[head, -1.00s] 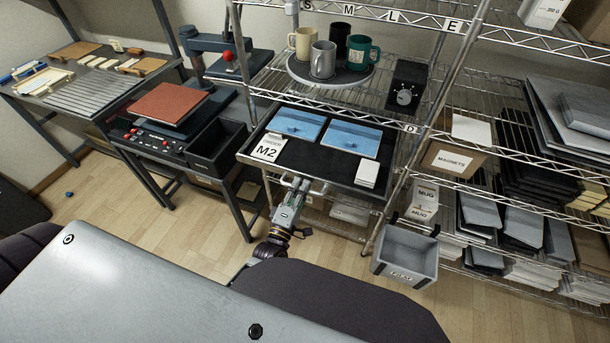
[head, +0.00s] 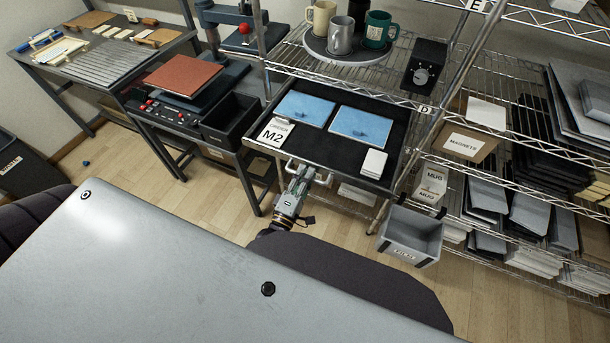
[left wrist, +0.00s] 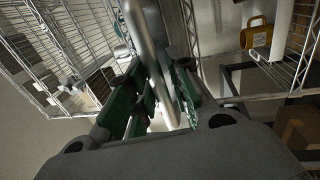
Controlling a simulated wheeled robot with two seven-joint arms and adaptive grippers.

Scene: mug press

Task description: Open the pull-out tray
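The pull-out tray (head: 262,151) is a dark, shallow drawer under the mug shelf, marked M2 at its left front. It stands out from the rack, with two blue pads (head: 306,108) and a white block (head: 374,163) inside. A metal handle (head: 320,181) runs along its front. My left gripper (head: 300,178) is at the left part of this handle. In the left wrist view, my gripper's green-sided fingers (left wrist: 158,95) are closed around the silver handle bar (left wrist: 143,38). The exact contact is partly hidden. My right gripper is out of view.
Mugs stand on a round turntable (head: 352,58) above the tray. A grey bin (head: 410,236) hangs at the rack's right front. A press with a red-brown plate (head: 183,73) stands left of the tray. Wooden floor (head: 170,215) is clear in front.

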